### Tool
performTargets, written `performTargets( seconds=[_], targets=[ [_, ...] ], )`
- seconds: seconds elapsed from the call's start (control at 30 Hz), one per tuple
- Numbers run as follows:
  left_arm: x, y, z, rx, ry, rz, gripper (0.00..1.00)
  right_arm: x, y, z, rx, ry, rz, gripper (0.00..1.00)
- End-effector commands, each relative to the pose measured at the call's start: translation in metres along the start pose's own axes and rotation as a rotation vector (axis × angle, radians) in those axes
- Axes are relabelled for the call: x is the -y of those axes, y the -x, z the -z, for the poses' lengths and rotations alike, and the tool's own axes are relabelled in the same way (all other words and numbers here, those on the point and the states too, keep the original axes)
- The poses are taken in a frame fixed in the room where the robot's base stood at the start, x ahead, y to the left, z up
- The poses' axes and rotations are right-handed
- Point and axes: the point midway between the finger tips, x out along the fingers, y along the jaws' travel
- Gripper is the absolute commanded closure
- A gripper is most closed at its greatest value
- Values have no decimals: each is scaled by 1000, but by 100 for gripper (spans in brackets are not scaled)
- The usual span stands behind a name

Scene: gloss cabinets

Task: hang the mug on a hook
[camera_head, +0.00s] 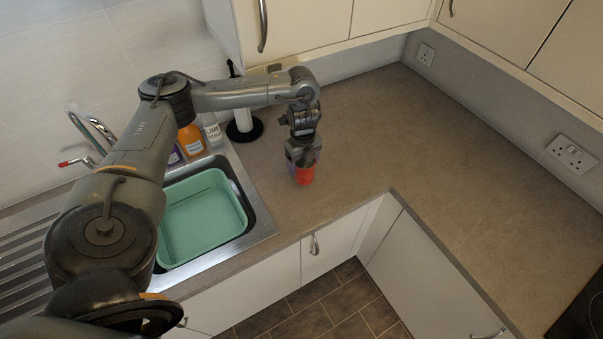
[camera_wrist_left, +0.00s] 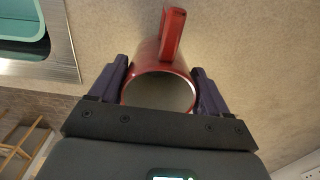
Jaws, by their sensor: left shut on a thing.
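A red mug (camera_head: 304,175) is on or just above the brown worktop (camera_head: 420,150), to the right of the sink; I cannot tell whether it touches. My left gripper (camera_head: 303,163) comes down on it from above. In the left wrist view, the mug (camera_wrist_left: 170,50) sits between the two dark fingers of the gripper (camera_wrist_left: 160,92), which is shut on its sides. Its handle (camera_wrist_left: 174,32) points to the top of that view, and its open mouth faces the camera. No hook shows in either view. My right gripper is not in view.
A green basin (camera_head: 200,215) sits in the steel sink. Several bottles (camera_head: 190,138) and a black-based holder (camera_head: 244,128) stand behind it. Cream wall cabinets (camera_head: 300,22) overhang the worktop. Two wall sockets (camera_head: 571,156) are at the right. The right worktop is clear.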

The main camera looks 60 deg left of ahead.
Motion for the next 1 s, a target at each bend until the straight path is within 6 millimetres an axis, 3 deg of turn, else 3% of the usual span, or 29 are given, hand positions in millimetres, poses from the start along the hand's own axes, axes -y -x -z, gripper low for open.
performTargets(
  seconds=[0.27,0.57,1.0],
  targets=[
    [-3,-9,-9,-1,0,2,72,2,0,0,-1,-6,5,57],
    [-3,-42,-9,1,-1,1,72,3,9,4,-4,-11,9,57],
    [-3,-48,-9,1,0,3,72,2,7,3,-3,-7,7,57]
  ],
)
